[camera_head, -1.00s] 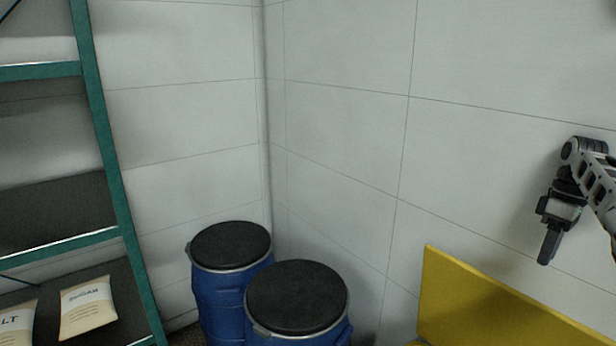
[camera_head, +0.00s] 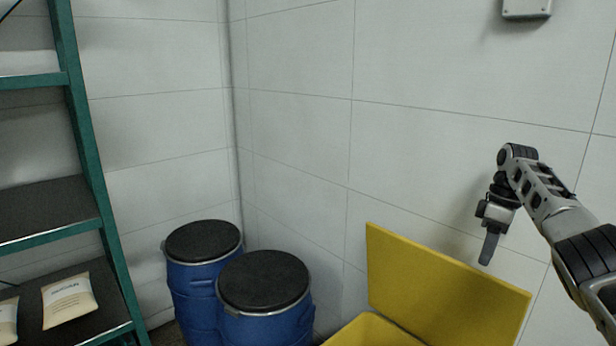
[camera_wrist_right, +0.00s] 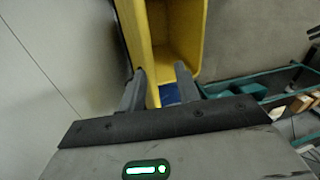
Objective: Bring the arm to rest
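My right arm (camera_head: 548,195) comes in from the right in the head view. It ends in my right gripper (camera_head: 487,255), which points downward in front of the wall, above the raised yellow lid in the picture. In the right wrist view the two dark fingers of the right gripper (camera_wrist_right: 160,70) stand apart with nothing held between them. Beyond them lies the open yellow bin (camera_wrist_right: 187,28). My left gripper is in neither view.
The yellow bin's lid (camera_head: 440,288) stands open against the wall. Two blue drums (camera_head: 265,318) with black lids stand in the corner. A green-framed shelf (camera_head: 82,130) with pale bags (camera_head: 68,300) is at the left. A grey box (camera_head: 526,8) hangs on the wall.

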